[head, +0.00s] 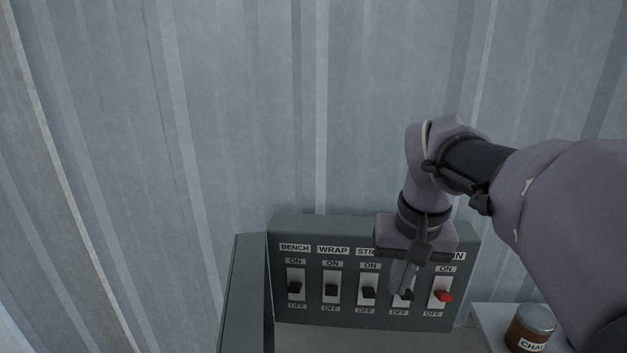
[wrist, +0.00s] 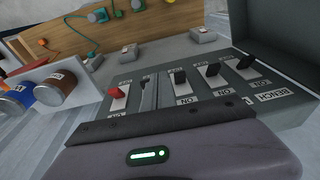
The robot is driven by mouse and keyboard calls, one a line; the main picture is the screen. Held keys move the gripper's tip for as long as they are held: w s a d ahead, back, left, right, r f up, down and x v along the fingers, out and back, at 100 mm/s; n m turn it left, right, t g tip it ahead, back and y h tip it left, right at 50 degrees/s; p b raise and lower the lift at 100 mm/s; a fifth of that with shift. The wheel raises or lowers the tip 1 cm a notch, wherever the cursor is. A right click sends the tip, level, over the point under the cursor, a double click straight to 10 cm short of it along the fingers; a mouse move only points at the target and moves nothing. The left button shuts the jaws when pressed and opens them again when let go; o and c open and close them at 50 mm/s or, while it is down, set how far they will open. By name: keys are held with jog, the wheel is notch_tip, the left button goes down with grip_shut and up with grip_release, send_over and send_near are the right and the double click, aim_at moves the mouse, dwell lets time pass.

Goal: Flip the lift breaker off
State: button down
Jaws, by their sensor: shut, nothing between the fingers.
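The grey breaker panel (head: 325,223) stands against the corrugated wall with a row of several levers, ON above and OFF below each. BENCH, WRAP and a partly covered "STR" label show at the left; a red lever (head: 444,296) is at the right end. The fourth breaker (head: 407,295), between "STR" and the red one, has its name label hidden by my wrist, and my fingers partly cover its lever. My gripper (head: 402,290) is shut and empty, pointing down at that switch; contact cannot be told. In the wrist view my fingers (wrist: 148,95) stand beside the red lever (wrist: 118,97).
An open grey panel door (head: 243,290) stands at the panel's left. A brown jar (head: 531,326) sits on a pale shelf (head: 490,318) at the right; a blue jar (wrist: 18,96) is near it. Neighbouring levers are close on both sides of my fingers.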

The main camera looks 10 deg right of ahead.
notch_tip(320, 180, up, 6)
jog(key=g+p, duration=0.1)
jog(key=p, duration=0.4)
send_over(406, 292)
jog(key=shift+s+b, duration=0.3)
jog(key=shift+s, duration=0.1)
jog(key=f, duration=1)
jog(key=shift+w+b, duration=0.3)
jog(key=shift+w, duration=0.1)
